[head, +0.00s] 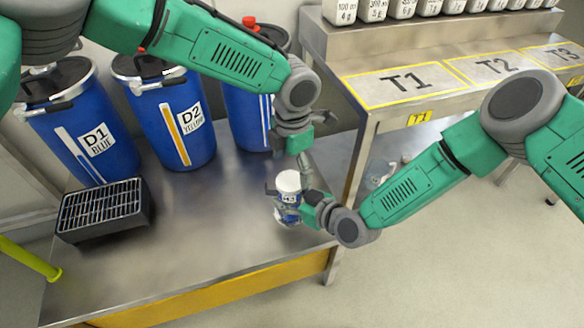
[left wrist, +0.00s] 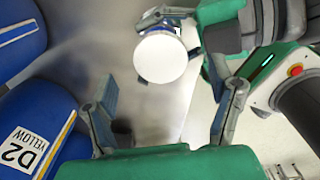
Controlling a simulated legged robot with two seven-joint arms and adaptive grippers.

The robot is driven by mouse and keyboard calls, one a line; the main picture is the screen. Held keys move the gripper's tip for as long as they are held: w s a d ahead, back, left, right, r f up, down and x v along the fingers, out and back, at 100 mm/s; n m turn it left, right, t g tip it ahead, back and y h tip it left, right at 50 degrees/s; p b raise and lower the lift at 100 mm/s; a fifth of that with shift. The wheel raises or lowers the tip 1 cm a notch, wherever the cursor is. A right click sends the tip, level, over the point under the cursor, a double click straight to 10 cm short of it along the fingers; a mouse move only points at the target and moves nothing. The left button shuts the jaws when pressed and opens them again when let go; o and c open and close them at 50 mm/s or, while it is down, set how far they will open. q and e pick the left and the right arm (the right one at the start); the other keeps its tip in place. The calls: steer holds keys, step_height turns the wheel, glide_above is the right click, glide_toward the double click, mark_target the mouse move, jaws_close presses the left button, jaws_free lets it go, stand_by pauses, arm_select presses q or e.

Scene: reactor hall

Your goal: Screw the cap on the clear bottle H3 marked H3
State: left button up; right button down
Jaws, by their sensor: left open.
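The clear bottle H3 (head: 288,208) has a label marked H3 and blue contents. It is upright near the bench's right end. A white cap (head: 288,182) sits on its top; I cannot tell how tightly it is seated. In the left wrist view the round white cap (left wrist: 161,58) hides most of the bottle. My right gripper (head: 298,205) is shut around the bottle from the right side. My left gripper (head: 305,150) is open and empty, above and slightly right of the cap. Its spread fingers (left wrist: 165,100) show apart from the cap in the left wrist view.
Blue drums D1 (head: 85,125) and D2 (head: 172,120) and another blue drum (head: 250,115) stand behind. A black grated box (head: 103,208) sits at left. The T1 station (head: 405,84) stands at right. The bench's front middle (head: 190,255) is clear.

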arm_select(q)
steer(key=shift+c, duration=1.3)
steer(key=n, duration=0.4)
steer(key=shift+r+n, duration=0.25)
steer(key=shift+n, duration=0.05)
steer(key=n, duration=0.4)
steer(key=shift+a+r, duration=0.1)
steer(key=shift+r, duration=0.1)
steer(key=n, duration=0.4)
steer(key=shift+r+n, duration=0.2)
steer(key=shift+n, duration=0.1)
steer(key=n, duration=0.4)
steer(key=shift+r, duration=0.25)
steer(key=n, duration=0.4)
steer(key=shift+r, duration=0.25)
steer(key=n, duration=0.4)
steer(key=shift+a+r+n, duration=0.1)
steer(key=shift+r+n, duration=0.1)
steer(key=shift+n, duration=0.1)
steer(key=n, duration=0.6)
steer(key=shift+r+n, duration=0.4)
